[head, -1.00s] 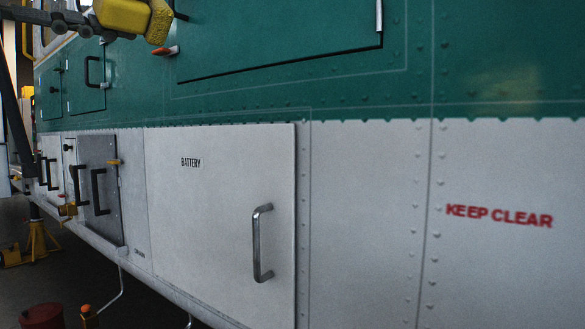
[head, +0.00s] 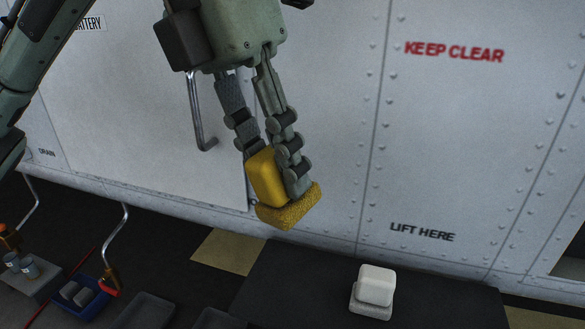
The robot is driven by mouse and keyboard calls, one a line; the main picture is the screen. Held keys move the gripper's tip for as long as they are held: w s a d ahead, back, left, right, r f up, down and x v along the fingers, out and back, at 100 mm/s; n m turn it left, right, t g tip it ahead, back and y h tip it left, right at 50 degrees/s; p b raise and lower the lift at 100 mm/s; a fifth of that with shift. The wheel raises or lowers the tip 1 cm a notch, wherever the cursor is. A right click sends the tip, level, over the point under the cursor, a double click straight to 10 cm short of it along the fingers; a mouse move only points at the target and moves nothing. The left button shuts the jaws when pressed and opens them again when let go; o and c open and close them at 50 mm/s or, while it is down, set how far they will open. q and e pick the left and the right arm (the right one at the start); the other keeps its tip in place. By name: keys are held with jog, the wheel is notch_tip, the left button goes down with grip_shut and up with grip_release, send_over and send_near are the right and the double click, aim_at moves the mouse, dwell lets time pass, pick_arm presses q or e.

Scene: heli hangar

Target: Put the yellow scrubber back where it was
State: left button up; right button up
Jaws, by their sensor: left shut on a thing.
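The yellow scrubber (head: 266,178) has a smooth yellow handle block and a rough yellow pad at its lower end. My left gripper (head: 272,170) points down and is shut on its handle, holding it up in front of the white panel. The pad tilts down and to the right, clear of the dark surface below. A white scrubber-like block (head: 375,288) with a greyer base sits on the dark mat (head: 290,280) at the lower right. My right gripper is not in view.
The white hull wall (head: 330,110) with a metal door handle (head: 200,110) stands close behind the gripper. At the lower left are a blue tray (head: 88,292) with grey blocks, a grey block with small cups (head: 28,268), and dark trays (head: 147,310).

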pick_arm(q)
jog(key=s+d+f+m+y, duration=0.25)
jog(key=s+f+m, duration=0.2)
jog(key=f, duration=0.35)
jog(key=shift+y, duration=0.45)
jog(key=w+f, duration=0.2)
jog(key=w, duration=0.1)
jog(key=w+f, duration=0.2)
jog(key=w, duration=0.2)
jog(key=w+f, duration=0.3)
jog(key=shift+w+a+f+b, duration=0.1)
jog(key=shift+w+a+b, duration=0.2)
jog(key=shift+w+a, duration=0.1)
notch_tip(320, 180, down, 4)
jog(key=shift+r, duration=0.1)
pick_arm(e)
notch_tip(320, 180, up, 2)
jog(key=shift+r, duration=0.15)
pick_arm(q)
jog(key=shift+f, duration=0.2)
jog(key=o, duration=1)
